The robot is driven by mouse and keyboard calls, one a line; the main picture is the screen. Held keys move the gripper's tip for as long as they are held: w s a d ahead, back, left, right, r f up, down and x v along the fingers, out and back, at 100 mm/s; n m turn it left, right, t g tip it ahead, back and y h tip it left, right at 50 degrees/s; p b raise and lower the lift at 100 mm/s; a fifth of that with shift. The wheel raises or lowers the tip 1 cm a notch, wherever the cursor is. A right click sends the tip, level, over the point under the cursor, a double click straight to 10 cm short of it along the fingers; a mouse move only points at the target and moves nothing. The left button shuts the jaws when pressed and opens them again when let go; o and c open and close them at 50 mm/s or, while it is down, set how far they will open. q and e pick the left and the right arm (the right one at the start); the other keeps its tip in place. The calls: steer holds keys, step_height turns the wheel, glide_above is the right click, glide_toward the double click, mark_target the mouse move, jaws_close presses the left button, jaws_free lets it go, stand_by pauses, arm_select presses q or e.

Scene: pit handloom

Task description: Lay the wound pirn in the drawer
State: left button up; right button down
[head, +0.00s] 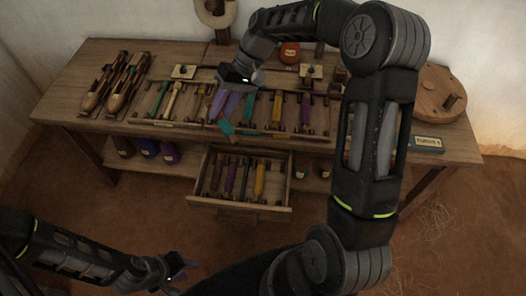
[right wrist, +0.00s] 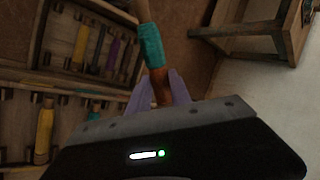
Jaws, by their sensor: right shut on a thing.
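A teal wound pirn (head: 226,127) is held by my right gripper (head: 227,106) above the front of the bench, short of the open drawer. In the right wrist view the teal pirn (right wrist: 150,46) points away from the fingers, which are shut on its bare brown wooden end (right wrist: 159,86). The open drawer (head: 240,208) sticks out below the bench top and holds several pirns side by side, including purple and yellow ones. The drawer also shows at upper left in the right wrist view (right wrist: 37,45). My left gripper (head: 181,276) is open and empty, low over the floor.
A rack on the bench (head: 150,101) holds several coloured pirns. Two wooden shuttles (head: 116,88) lie at the left, and a round wooden disc (head: 438,93) at the right. Dark yarn cones (head: 147,148) stand on the shelf left of the drawer. Open floor lies in front.

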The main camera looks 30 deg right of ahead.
stand_by(0.3)
steer(key=s+d+f+m+t+h+b, duration=0.1)
steer(key=s+d+f+b, duration=0.4)
steer(key=f, duration=0.5)
steer(key=s+d+f+m+t+h+b, duration=0.1)
steer(key=s+d+f+m+b, duration=0.4)
steer(key=f, duration=0.5)
steer(key=shift+d+m+h+b, duration=0.55)
steer(key=shift+d+m+h, duration=0.15)
steer(key=shift+d+h, duration=0.25)
steer(key=shift+s+f, duration=0.1)
step_height(320, 180, down, 9)
steer(key=b, duration=0.7)
steer(key=shift+f+b, duration=0.1)
steer(key=shift+b, duration=0.25)
